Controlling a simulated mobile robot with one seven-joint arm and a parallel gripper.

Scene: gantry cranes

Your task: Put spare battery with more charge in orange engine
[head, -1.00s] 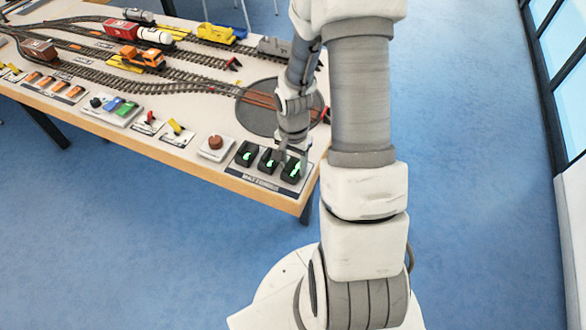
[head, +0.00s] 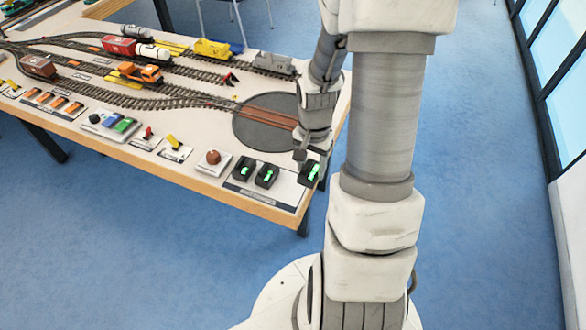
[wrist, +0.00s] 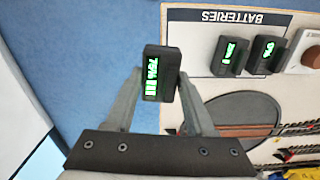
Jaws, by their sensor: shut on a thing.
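My gripper (wrist: 160,84) is shut on a black battery (wrist: 151,62) with a green display, which seems to read 75%. In the head view this held battery (head: 312,173) is at the table's right corner, raised above the battery panel. Two other black batteries stay on the panel: one (wrist: 230,55) with a shorter lit bar, and one (wrist: 266,54) whose reading is too small to be sure of. The orange engine (head: 138,75) stands on a track at the left middle of the table, apart from my gripper.
The battery panel (wrist: 205,68) lies beside a brown round button (head: 213,158). A dark turntable (head: 262,132) is behind it. Red, white, yellow and grey wagons stand on the tracks. Switches and levers line the front edge. Blue floor is clear right of the table.

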